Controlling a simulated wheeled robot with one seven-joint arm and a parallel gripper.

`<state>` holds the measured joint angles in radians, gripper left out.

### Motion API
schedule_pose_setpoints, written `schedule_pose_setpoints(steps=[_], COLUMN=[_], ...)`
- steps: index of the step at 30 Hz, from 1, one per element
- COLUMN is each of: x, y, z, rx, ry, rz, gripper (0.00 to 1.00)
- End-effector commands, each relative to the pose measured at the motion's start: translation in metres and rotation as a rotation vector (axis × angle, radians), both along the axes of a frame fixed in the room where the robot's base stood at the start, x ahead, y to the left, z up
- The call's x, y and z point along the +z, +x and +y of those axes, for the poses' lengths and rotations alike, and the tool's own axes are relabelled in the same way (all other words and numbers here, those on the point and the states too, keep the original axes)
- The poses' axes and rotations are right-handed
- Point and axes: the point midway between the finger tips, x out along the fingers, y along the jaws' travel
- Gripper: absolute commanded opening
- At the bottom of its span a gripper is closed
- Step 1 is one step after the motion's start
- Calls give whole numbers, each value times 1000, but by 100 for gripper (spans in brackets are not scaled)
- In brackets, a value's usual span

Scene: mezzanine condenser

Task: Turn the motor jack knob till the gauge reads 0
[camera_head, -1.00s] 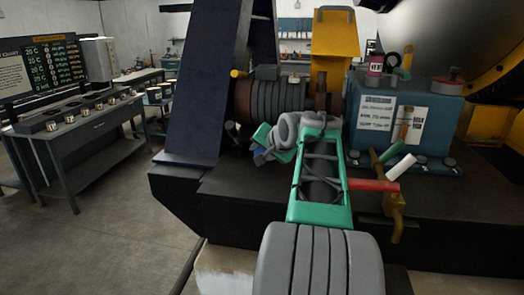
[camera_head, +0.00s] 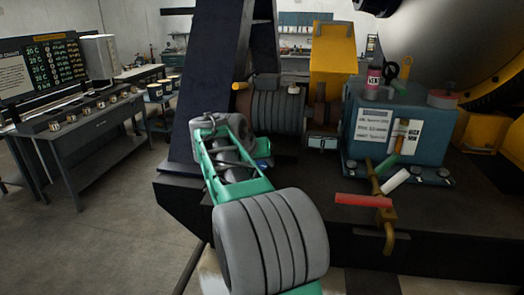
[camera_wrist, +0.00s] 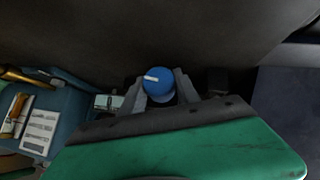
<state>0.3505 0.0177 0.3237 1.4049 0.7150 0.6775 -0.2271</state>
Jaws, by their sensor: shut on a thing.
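The blue knob (camera_wrist: 157,78) with a white pointer mark shows in the wrist view between the two grey fingers of my gripper (camera_wrist: 160,90). The fingers are shut on its sides, and the pointer points left. In the head view my gripper (camera_head: 262,160) is low beside the dark slanted frame, and my own arm hides most of the knob. A small light-faced block (camera_head: 322,143), possibly the gauge, sits to the right of my gripper at the motor's foot. It also shows in the wrist view (camera_wrist: 108,101), left of the knob; its reading is too small to tell.
A ribbed grey motor (camera_head: 277,110) stands behind my gripper. A dark slanted beam (camera_head: 215,70) is close on the left. A workbench (camera_head: 85,150) stands farther left.

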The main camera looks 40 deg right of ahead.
Motion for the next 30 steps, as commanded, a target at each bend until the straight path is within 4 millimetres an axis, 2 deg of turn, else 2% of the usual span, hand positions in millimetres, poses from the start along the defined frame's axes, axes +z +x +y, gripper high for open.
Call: schedule_pose_setpoints(steps=[1,12,26,27,30], x=[6,1,-1,-1,-1], y=[2,1,1,1,1], z=[2,0,0,0,0], rx=[5,3,3,3,3], ry=[-16,-103,-114,-113,-113], rz=[27,135,145,145,145], gripper=[0,0,0,38,46])
